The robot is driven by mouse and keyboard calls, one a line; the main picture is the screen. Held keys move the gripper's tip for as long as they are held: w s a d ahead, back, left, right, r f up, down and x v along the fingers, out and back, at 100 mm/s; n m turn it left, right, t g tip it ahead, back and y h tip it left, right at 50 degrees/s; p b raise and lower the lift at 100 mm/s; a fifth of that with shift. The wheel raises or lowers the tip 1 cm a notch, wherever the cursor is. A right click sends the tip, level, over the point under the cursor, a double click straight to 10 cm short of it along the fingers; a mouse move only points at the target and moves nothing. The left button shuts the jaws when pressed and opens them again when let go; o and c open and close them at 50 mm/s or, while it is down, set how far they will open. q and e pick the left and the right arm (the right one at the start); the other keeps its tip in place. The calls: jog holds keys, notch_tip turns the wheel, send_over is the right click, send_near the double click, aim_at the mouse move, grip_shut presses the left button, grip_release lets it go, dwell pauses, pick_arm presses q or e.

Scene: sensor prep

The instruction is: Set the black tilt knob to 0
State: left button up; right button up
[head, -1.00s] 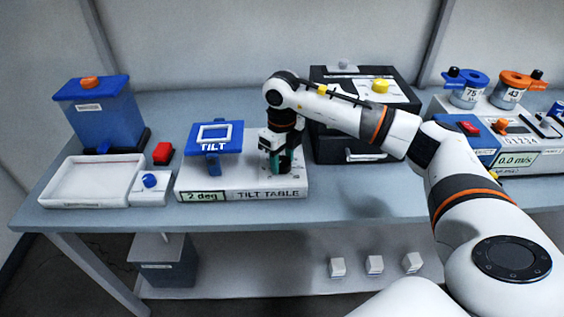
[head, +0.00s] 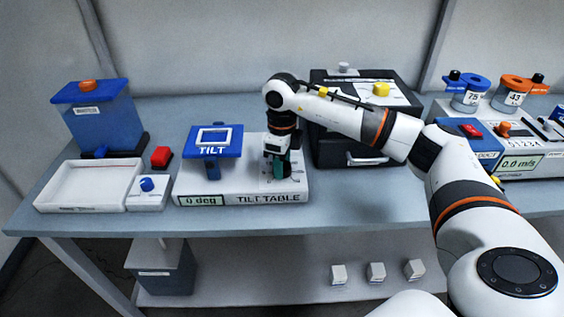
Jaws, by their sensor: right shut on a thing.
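The tilt table (head: 222,191) is a white box with a blue plate (head: 213,141) marked TILT on a post at its left. Its front display (head: 198,200) reads 0 deg. My right gripper (head: 280,178) points down over the dial on the box's right side and is shut on the black tilt knob. The knob itself is mostly hidden by the fingers. Dial marks show beside the fingers. My left gripper is not in view.
A white tray (head: 52,198), a small box with a blue knob (head: 148,186), a red button (head: 160,156) and a blue tank (head: 104,122) stand to the left. A black cabinet (head: 330,150) stands close behind my right gripper. Bare bench lies in front of the cabinet.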

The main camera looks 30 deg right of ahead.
jog(key=o, duration=1)
notch_tip(320, 180, up, 12)
jog(key=b, duration=0.1)
dwell(0.4)
